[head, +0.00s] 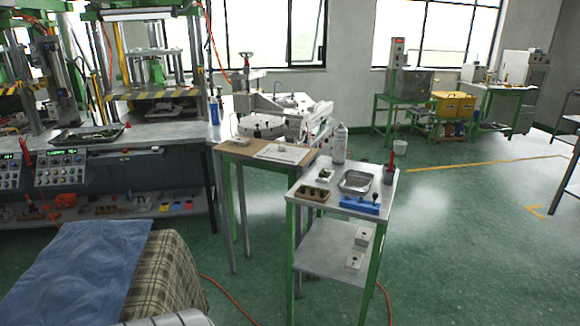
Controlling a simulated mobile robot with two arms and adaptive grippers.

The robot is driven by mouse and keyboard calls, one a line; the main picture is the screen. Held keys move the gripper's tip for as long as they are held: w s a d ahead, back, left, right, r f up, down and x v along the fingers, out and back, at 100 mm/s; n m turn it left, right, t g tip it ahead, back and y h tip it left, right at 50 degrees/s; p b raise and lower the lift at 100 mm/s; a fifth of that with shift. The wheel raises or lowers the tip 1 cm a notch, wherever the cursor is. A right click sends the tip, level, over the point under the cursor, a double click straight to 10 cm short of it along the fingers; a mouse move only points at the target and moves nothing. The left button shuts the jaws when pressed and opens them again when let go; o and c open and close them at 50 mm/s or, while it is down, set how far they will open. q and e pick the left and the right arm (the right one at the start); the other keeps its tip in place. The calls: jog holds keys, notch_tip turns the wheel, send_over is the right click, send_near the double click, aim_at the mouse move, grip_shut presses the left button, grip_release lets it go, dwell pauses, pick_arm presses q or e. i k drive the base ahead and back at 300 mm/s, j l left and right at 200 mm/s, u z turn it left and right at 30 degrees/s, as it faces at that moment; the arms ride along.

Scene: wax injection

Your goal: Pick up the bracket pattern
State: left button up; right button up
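I cannot make out the bracket pattern for certain at this distance. A small steel tray (357,181) sits on top of the green-legged cart (338,205). A smaller dish with a pale and green item (324,175) lies to its left, and a brown block with several holes (314,194) lies in front of that dish. A small pale piece (241,141) lies on the wooden-topped table (232,152) behind the cart, near a white sheet (283,153). Neither of my grippers is in view.
A white bottle (340,143), a cup with red-handled tools (389,174) and a blue holder (360,205) stand on the cart. Presses line the left bench (140,134). A cloth-covered surface (85,265) is at front left. Green floor (460,240) is open at right; an orange hose (228,298) crosses it.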

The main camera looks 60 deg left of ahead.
aim_at(323, 173)
jog(key=i+j+u, duration=0.2)
jog(key=i+u, duration=0.2)
jog(key=i+j+u, duration=0.1)
jog(key=i+u, duration=0.65)
jog(key=k, duration=0.1)
